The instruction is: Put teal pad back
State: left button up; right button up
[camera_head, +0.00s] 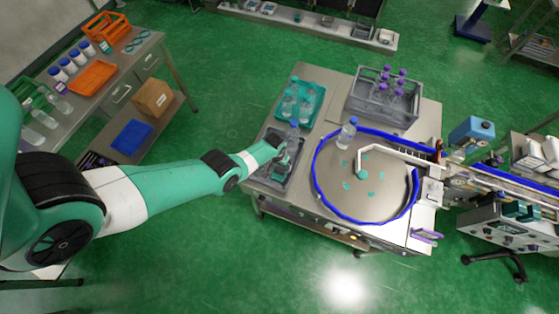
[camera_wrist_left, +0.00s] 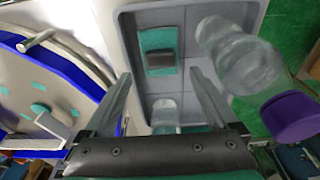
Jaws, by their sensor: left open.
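A teal pad (camera_wrist_left: 158,40) lies in a compartment of the grey tray (camera_wrist_left: 127,35) in the left wrist view, with a small dark block (camera_wrist_left: 161,58) at its near end. My left gripper (camera_wrist_left: 161,82) is open and empty above this tray, its fingers apart and pointing towards the pad. In the head view my left gripper (camera_head: 281,160) is over the dark grey tray (camera_head: 258,173) at the table's left; the pad is hard to make out there. A clear bottle with a purple cap (camera_wrist_left: 292,117) is close to the right finger. My right gripper is not in view.
A teal tray (camera_head: 281,113) with clear bottles stands behind the grey tray. A round turntable with a blue rail (camera_head: 318,177) lies to the right, carrying a bottle (camera_head: 347,134) and small teal pieces. A grey crate (camera_head: 365,110) of purple-capped bottles is at the back.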

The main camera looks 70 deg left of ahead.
pick_arm(q)
jog(key=r+p, duration=0.2)
jog(key=r, duration=0.1)
jog(key=r+p, duration=0.1)
jog(key=shift+s+d+r, duration=0.25)
jog(key=shift+d+r, duration=0.05)
jog(key=shift+r, duration=0.05)
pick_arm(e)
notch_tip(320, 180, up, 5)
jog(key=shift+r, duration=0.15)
